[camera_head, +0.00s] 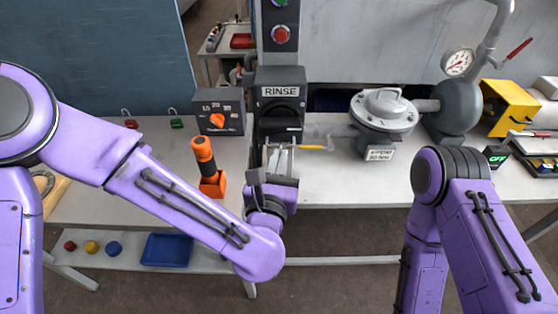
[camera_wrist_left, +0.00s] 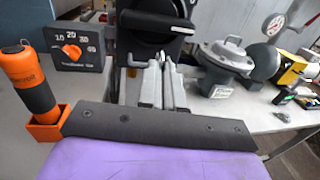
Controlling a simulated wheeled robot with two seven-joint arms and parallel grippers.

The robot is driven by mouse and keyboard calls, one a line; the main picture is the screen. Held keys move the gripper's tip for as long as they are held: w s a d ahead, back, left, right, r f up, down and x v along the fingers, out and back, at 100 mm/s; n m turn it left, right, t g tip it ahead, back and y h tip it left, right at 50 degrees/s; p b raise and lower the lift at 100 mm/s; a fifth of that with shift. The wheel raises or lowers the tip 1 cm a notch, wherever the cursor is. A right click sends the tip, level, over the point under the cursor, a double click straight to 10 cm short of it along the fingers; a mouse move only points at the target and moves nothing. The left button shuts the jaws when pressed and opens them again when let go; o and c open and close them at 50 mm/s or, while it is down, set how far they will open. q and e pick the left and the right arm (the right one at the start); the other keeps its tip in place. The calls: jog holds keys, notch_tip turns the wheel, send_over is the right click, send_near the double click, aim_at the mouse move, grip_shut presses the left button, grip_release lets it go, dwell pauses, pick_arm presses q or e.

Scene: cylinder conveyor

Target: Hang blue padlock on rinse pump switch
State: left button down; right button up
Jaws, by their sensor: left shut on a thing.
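The rinse pump switch (camera_head: 281,100) is a dark grey box labelled RINSE with a black knob (camera_head: 281,129). The knob also shows close up in the left wrist view (camera_wrist_left: 160,17). My left gripper (camera_head: 279,150) is right in front of the switch, just below the knob. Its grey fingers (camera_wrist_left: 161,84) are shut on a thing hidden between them. No blue padlock surface shows in either view, so I cannot tell whether it is what I hold. I cannot tell whether the fingers touch the switch. My right arm is at the right; its gripper is out of view.
Red (camera_head: 131,124) and green (camera_head: 177,123) padlocks stand at the table's back left. A thermostat dial box (camera_head: 219,112) and an orange-holstered tool (camera_head: 207,168) are left of the switch. A round grey metal housing (camera_head: 384,110) and a yellow-handled lever (camera_head: 316,147) are to the right.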

pick_arm(q)
jog(key=shift+w, duration=0.15)
dwell(0.5)
jog(key=shift+w+b, duration=0.3)
jog(key=shift+w, duration=1.55)
jog(key=shift+f+b, duration=0.15)
jog(key=shift+b, duration=0.25)
